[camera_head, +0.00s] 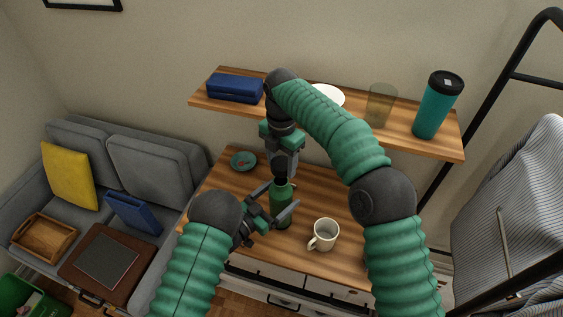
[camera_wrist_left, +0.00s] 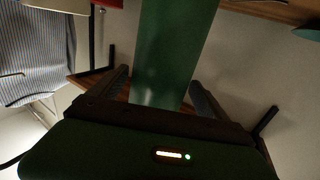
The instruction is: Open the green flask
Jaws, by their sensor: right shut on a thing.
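The green flask (camera_head: 281,212) stands upright on the wooden desk, left of the mug. My right gripper (camera_head: 281,176) points down from above and is shut on the flask's dark lid, which its fingers mostly hide. My left gripper (camera_head: 279,201) reaches in from the left, with one finger on each side of the flask body. In the left wrist view the green flask body (camera_wrist_left: 172,50) rises between the two fingers. A gap shows beside the left finger, so the left gripper looks open around the flask. The flask's base is partly hidden by a left finger.
A white mug (camera_head: 324,235) stands close to the right of the flask. A small teal dish (camera_head: 243,160) lies at the desk's back left. The shelf (camera_head: 400,135) above bears a blue case (camera_head: 235,88), a glass (camera_head: 380,105) and a teal tumbler (camera_head: 437,107).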

